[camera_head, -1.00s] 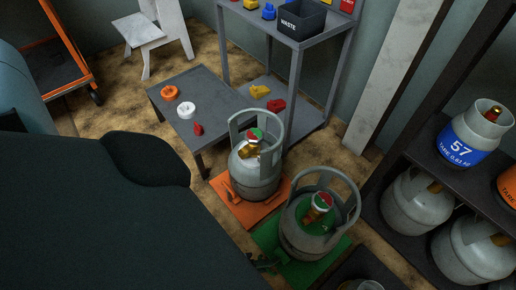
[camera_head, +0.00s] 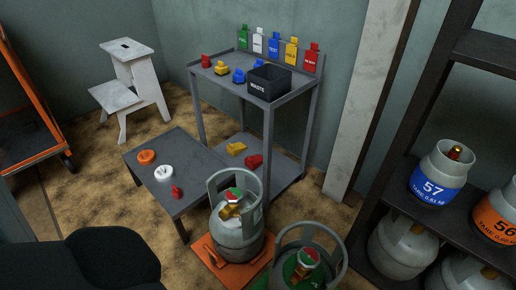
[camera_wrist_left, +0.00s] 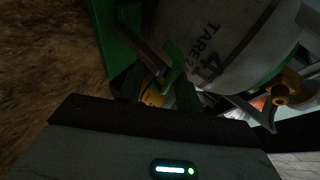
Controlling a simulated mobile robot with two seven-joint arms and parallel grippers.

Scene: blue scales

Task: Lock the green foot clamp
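The green foot clamp's lever (camera_wrist_left: 174,65) shows in the left wrist view, upright-looking beside a grey cylinder (camera_wrist_left: 225,45) with dark lettering. A green plate edge (camera_wrist_left: 120,42) lies to its left. My left gripper (camera_wrist_left: 158,92) has its dark fingers apart, close to the lever, with a yellow part showing between them. I cannot tell whether the fingers touch the lever. In the head view, the cylinder with the green collar (camera_head: 300,262) stands at the bottom edge; its foot clamp is out of frame. My right gripper is not in view.
A second grey cylinder (camera_head: 238,235) stands on an orange plate (camera_head: 210,258) close by. A low table (camera_head: 190,192) holds orange, white and red parts. A trolley (camera_head: 205,85) carries a waste bin (camera_head: 270,82). A shelf (camera_head: 470,175) with cylinders stands at right.

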